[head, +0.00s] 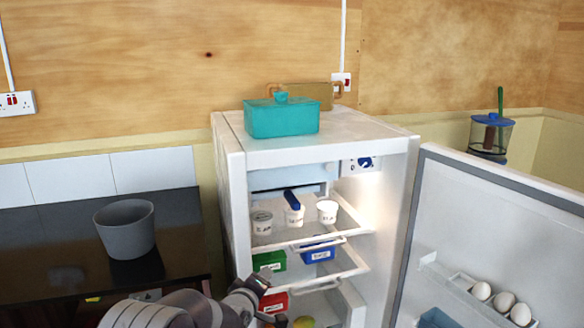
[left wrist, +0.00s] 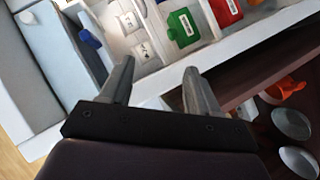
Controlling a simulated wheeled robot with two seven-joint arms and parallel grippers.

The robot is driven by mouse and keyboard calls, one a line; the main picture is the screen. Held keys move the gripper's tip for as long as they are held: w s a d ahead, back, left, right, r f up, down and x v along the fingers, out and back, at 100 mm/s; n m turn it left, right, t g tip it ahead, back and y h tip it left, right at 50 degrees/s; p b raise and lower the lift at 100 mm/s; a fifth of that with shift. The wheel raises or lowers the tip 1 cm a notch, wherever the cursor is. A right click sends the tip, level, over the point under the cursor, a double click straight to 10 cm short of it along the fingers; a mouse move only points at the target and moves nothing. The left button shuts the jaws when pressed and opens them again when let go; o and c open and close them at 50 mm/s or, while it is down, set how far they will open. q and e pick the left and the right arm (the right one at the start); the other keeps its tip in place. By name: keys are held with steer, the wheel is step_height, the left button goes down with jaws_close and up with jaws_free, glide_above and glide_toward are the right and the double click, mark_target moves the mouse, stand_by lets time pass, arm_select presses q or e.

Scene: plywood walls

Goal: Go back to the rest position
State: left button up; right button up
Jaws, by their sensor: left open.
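My left gripper (head: 262,292) is at the bottom of the head view, in front of the lower part of the open fridge (head: 232,190). In the left wrist view its two fingers (left wrist: 158,72) are spread apart with nothing between them. Past the fingers that view shows fridge shelves with white tubs (left wrist: 128,20), a green box (left wrist: 183,28) and a red box (left wrist: 226,8). My right gripper is in neither view.
The fridge door (head: 480,225) stands open at the right, with eggs (head: 503,301) in its rack. A teal lidded box (head: 282,117) sits on the fridge top. A grey pot (head: 126,228) stands on the dark counter (head: 50,255) at the left.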

arm_select(q)
steer(key=s+a+f+m+g+y, duration=0.1)
steer(key=s+a+f+m+g, duration=0.2)
steer(key=s, duration=0.5)
steer(key=s+a+f+m+g+y, duration=0.1)
steer(key=s+a+f+m+g, duration=0.1)
steer(key=s+f+m+g, duration=0.4)
steer(key=s+a+r+m+g, duration=0.1)
steer(key=s+a+g, duration=0.1)
steer(key=s, duration=0.9)
steer(key=s+a+r+m+g, duration=0.1)
steer(key=s+a+g, duration=0.15)
steer(key=s, duration=0.85)
step_height(320, 180, up, 14)
steer(key=n+t+p, duration=0.1)
steer(key=p, duration=1.1)
steer(key=shift+a+f+y, duration=0.15)
steer(key=shift+a+y, duration=0.15)
steer(key=shift+a, duration=0.1)
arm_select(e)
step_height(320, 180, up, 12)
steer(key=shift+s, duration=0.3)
arm_select(q)
steer(key=shift+s, duration=0.1)
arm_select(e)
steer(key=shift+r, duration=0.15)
